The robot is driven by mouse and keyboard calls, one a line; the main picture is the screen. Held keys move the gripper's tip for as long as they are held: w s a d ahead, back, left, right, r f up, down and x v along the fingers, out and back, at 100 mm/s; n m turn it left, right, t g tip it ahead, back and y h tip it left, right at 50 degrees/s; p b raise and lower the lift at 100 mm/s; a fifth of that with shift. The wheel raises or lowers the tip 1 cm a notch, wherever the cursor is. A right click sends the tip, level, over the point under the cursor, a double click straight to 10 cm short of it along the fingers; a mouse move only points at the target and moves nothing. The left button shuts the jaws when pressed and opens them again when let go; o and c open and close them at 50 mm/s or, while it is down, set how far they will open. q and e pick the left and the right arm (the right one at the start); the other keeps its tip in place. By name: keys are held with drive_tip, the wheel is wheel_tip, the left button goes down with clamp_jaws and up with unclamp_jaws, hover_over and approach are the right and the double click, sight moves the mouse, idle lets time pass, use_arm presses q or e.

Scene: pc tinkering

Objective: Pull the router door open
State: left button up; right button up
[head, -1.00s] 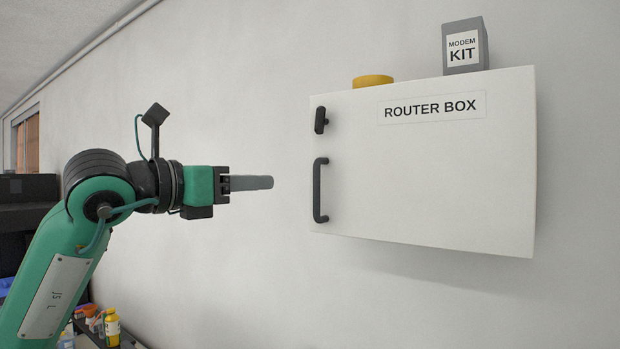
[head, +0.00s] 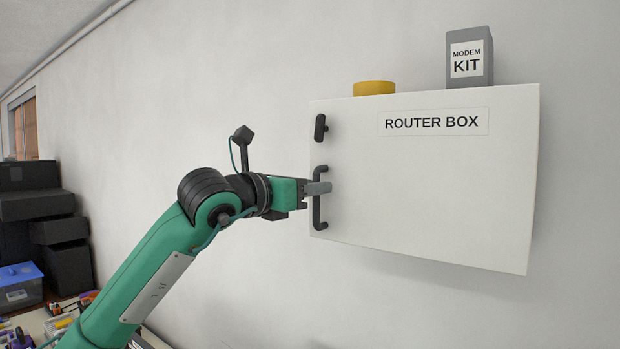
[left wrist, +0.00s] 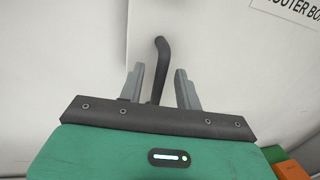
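The white router box (head: 430,190) hangs on the wall with its door shut. Its door carries a black bar handle (head: 317,214) at the left edge and a smaller black latch (head: 320,127) above it. My left gripper (head: 318,188) is at the bar handle and overlaps its middle in the head view. In the left wrist view the two grey fingers (left wrist: 157,88) are apart, and the dark handle (left wrist: 161,55) runs between them, with gaps visible on both sides. My right gripper is not in view.
A grey modem kit box (head: 469,58) and a yellow round item (head: 374,88) stand on top of the router box. Dark boxes (head: 40,205), a blue bin (head: 20,287) and small items sit at lower left. The wall around the box is clear.

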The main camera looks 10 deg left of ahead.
use_arm(q)
drive_tip(key=shift+w+d, duration=0.1)
clamp_jaws()
